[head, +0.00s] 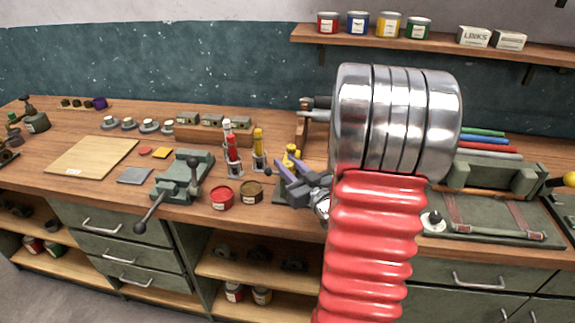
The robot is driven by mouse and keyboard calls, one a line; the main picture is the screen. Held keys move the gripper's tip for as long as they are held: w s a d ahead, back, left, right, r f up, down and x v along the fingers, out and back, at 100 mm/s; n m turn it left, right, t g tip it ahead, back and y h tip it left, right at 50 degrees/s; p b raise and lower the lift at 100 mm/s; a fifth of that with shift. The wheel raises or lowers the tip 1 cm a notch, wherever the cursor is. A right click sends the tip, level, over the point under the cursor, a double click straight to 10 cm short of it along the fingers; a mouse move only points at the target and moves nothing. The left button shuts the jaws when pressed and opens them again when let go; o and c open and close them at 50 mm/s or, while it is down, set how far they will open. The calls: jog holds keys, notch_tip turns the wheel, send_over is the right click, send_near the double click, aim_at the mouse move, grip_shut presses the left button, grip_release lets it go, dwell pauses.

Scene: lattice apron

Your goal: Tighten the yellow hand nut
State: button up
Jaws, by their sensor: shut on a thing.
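The yellow hand nut (291,151) shows as a small yellow shape at the bench's front middle, partly hidden by my gripper. My gripper (287,164), with purple fingers, is at the nut and shut on it. The fingers point left and upward. A grey fixture below the fingers (287,192) rests on the bench, mostly covered by my gripper and arm. The nut's thread and how far it sits along it cannot be seen.
A green vise (183,178) is further left. My red arm hides much of the bench to the right.

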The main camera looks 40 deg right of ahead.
aim_at(288, 164)
jog(key=shift+a+m+g+h, duration=0.1)
jog(key=shift+m+g+h, duration=0.4)
jog(key=shift+m+h, duration=0.75)
jog(key=shift+m+g+h, duration=0.25)
jog(key=shift+g+h, duration=0.05)
jog(key=shift+h, duration=0.65)
jog(key=o, duration=1.1)
jog(key=shift+c, duration=0.2)
jog(key=shift+r, duration=0.1)
jog(key=shift+r, duration=4.8)
